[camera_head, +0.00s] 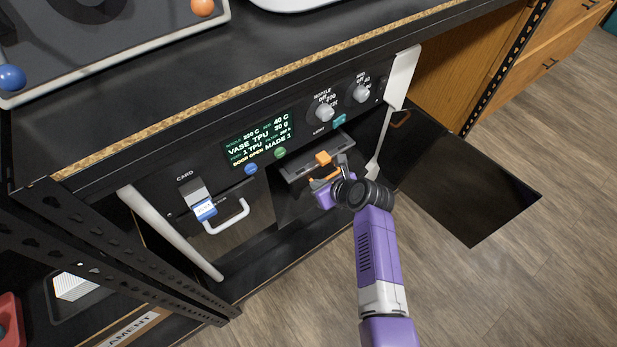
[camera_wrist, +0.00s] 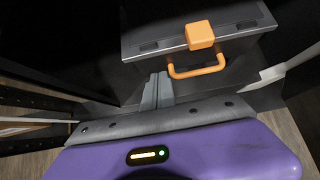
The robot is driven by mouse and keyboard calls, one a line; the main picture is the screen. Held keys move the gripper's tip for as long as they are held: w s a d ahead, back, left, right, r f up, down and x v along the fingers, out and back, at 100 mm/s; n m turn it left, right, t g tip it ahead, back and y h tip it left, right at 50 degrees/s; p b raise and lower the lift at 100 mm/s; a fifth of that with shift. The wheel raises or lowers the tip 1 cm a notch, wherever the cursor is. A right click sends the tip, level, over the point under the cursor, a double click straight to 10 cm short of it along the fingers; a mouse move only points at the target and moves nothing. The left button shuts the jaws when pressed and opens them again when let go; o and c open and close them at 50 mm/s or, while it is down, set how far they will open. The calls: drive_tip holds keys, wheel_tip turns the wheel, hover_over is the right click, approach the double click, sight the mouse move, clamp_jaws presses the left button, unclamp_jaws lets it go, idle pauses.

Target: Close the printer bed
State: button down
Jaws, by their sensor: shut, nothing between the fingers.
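The printer bed (camera_head: 296,168) is a dark flat slab inside the open printer bay, with an orange block on its front edge and an orange loop handle below it. In the wrist view the bed (camera_wrist: 245,28) fills the upper middle, with the orange block (camera_wrist: 200,36) and the handle (camera_wrist: 200,71) facing me. My gripper (camera_head: 340,162) is at the bay mouth, close to the handle. Its fingers (camera_wrist: 157,88) are shut and empty, just left of the handle in the wrist view; whether they touch it I cannot tell.
The printer display (camera_head: 258,138) reads "DOOR OPEN". A dark door panel (camera_head: 468,190) hangs open at the right, beside white arms (camera_head: 402,78). A card slot with a blue-labelled card (camera_head: 204,210) and a white handle (camera_head: 228,217) are at the left. A shelf post stands at lower left.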

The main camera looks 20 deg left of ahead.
drive_tip(key=p+v, duration=0.4)
drive_tip(key=v, duration=0.6)
drive_tip(key=shift+d, duration=0.15)
